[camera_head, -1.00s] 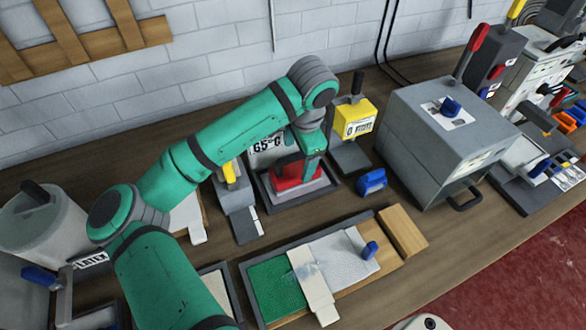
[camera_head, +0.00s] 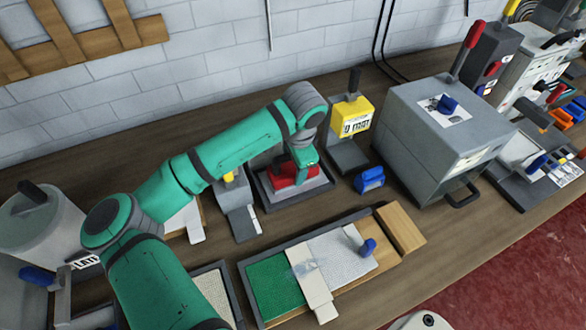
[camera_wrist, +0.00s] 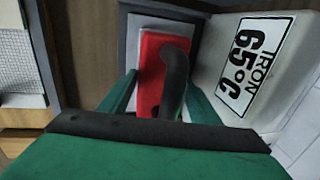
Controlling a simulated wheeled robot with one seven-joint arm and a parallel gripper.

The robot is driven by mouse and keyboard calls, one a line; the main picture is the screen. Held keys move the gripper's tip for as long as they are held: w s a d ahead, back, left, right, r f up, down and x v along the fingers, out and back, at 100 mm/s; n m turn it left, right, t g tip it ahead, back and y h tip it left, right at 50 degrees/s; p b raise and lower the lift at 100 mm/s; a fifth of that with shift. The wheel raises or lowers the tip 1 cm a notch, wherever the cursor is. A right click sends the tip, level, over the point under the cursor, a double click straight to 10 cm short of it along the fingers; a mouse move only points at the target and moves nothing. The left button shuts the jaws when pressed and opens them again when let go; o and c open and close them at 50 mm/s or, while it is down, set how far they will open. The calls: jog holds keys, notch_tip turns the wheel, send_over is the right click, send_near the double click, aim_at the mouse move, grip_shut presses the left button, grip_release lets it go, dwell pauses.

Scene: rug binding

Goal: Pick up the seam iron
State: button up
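The seam iron (camera_head: 284,178), a red block, sits on its grey stand (camera_head: 309,199) at the back middle of the bench. In the wrist view the red iron (camera_wrist: 151,75) shows its dark curved handle (camera_wrist: 174,80). My gripper (camera_head: 301,160) is low over the iron and hides part of it in the head view. In the wrist view my gripper (camera_wrist: 163,98) is open, one green finger on each side of the handle. I cannot tell whether either finger touches it. A white label reading "IRON 65°C" (camera_wrist: 252,65) stands beside the iron.
A yellow-fronted lever device (camera_head: 351,125) and a blue clip-like piece (camera_head: 369,180) stand right of the stand. A large grey box machine (camera_head: 420,135) is further right. A grey tool with a yellow part (camera_head: 238,208) is close on the left. A long tray (camera_head: 245,282) lies in front.

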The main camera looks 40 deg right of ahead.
grip_shut()
jog(key=shift+r, duration=0.1)
jog(key=shift+r, duration=0.55)
notch_tip(320, 180, up, 2)
jog(key=shift+s+d+r, duration=0.1)
jog(key=shift+r, duration=0.05)
jog(key=s+d+r, duration=0.4)
jog(key=s+r, duration=0.5)
jog(key=s, duration=0.4)
jog(key=shift+d+r, duration=0.15)
jog(key=shift+r, duration=0.1)
